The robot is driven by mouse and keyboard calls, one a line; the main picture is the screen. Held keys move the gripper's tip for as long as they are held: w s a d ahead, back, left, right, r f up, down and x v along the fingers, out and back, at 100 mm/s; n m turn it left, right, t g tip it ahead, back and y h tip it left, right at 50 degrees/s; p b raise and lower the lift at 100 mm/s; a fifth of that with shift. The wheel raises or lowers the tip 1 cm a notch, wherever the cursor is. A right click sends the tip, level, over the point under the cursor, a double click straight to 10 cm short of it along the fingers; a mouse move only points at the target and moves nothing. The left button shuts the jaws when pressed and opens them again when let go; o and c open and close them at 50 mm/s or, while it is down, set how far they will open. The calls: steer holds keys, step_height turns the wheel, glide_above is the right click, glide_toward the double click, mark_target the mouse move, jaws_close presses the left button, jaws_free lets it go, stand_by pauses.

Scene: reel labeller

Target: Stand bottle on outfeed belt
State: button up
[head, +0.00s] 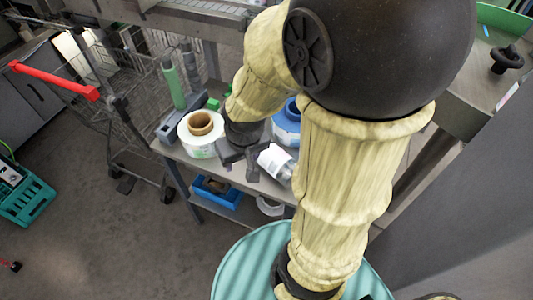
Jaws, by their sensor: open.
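A white bottle (274,158) with a greyish end lies tilted on the small grey table, close to the right of my gripper. My gripper (240,168) points down over the table with its dark fingers apart and looks empty. I cannot tell whether a finger touches the bottle. A grey conveyor-like structure (210,22) runs along the top of the head view. I cannot tell whether it is the outfeed belt. My arm hides much of the middle and right of the view.
A white label reel (201,146) with a brown core stands left of my gripper, and a blue reel (287,125) stands behind the bottle. A green cylinder (174,85) stands at the table's back left. A wire cart (135,125) with a red handle is at left. Open floor lies front left.

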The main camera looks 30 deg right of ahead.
steer(key=o, duration=0.3)
steer(key=shift+w+a+m, duration=0.1)
steer(key=shift+w+m, duration=0.2)
steer(key=shift+w, duration=0.05)
steer(key=o, duration=0.6)
steer(key=w+m, duration=0.2)
steer(key=w+m+t+p, duration=0.1)
steer(key=w, duration=0.2)
steer(key=w+r+m+t, duration=0.1)
steer(key=w+m, duration=0.1)
steer(key=w, duration=0.1)
steer(key=shift+m+y+p, duration=0.3)
steer(key=shift+y+p, duration=0.1)
steer(key=w+d+f+m+t+h+p, duration=0.1)
steer(key=w+d+m+h+p, duration=0.2)
steer(key=w+d+m, duration=0.8)
steer(key=s+d+f+m+g, duration=0.1)
steer(key=s+m+g, duration=0.1)
steer(key=m, duration=0.3)
steer(key=s+d+f+m+g+y+p, duration=0.1)
steer(key=s+f+m, duration=0.1)
steer(key=m, duration=0.3)
steer(key=s+d+f+m+g+y+p, duration=0.1)
steer(key=s+f+m+g, duration=0.1)
steer(key=m, duration=0.3)
steer(key=shift+s+f+m+g, duration=0.1)
steer(key=shift+s+m+g, duration=0.2)
steer(key=shift+s+m, duration=0.1)
